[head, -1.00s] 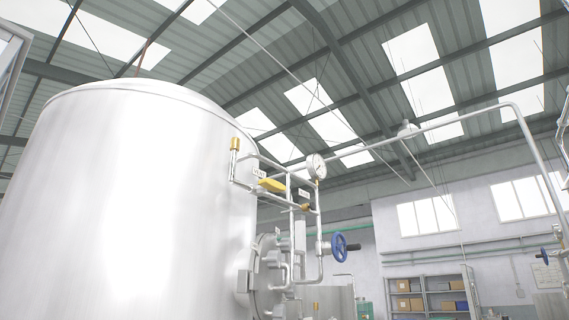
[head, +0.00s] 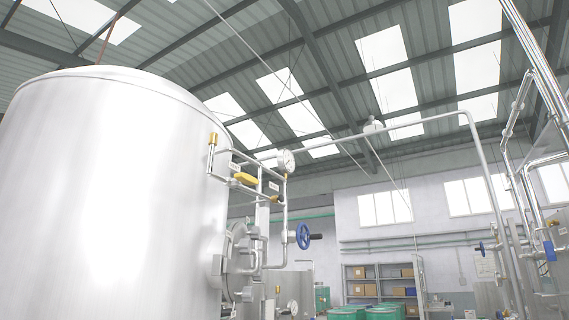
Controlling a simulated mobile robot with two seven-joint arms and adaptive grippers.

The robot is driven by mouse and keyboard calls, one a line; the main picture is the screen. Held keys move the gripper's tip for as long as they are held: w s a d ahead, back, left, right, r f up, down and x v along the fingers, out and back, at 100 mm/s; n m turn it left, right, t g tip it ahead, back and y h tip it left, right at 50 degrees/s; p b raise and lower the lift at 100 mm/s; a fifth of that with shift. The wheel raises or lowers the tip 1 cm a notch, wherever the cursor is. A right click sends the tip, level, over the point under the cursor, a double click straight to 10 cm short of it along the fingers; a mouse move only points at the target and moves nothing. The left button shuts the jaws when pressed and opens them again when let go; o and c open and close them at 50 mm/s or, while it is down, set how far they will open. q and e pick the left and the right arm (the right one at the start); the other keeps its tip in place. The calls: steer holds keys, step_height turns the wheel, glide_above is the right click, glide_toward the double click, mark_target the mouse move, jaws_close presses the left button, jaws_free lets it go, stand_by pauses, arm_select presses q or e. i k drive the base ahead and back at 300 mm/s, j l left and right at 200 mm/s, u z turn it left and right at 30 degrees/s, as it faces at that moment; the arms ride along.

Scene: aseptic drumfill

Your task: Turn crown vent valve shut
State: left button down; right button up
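A yellow lever handle (head: 245,179) sits on the thin pipework at the upper right side of the large steel tank (head: 110,200). A small white label (head: 234,167) hangs just above it; its text is too small to read surely, but it looks like VENT. The lever lies roughly along its pipe, though its exact angle is hard to tell from here. Neither of my grippers is in view, and nothing touches the lever.
A pressure gauge (head: 286,160) stands right of the lever, with a blue handwheel (head: 303,236) below. A yellow-capped fitting (head: 213,139) is to its left. Green drums (head: 383,313) and a shelf rack (head: 380,283) are beyond. Steel pipes (head: 533,190) rise at right.

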mark_target(243, 178)
steer(key=u, duration=0.45)
steer(key=i+u, duration=0.15)
steer(key=u, duration=0.25)
steer(key=l+u, duration=0.1)
steer(key=u, duration=0.35)
steer(key=i+l+u, duration=0.1)
steer(key=u, duration=0.35)
steer(key=l+u, duration=0.4)
steer(key=l, duration=0.5)
steer(key=l+z, duration=0.15)
steer(key=l, duration=0.35)
steer(key=i+l+z, duration=0.15)
steer(key=l, duration=0.3)
steer(key=l+z, duration=0.45)
steer(key=l, duration=0.5)
steer(key=k+l+u, duration=0.15)
steer(key=l, duration=0.2)
steer(key=i, duration=0.05)
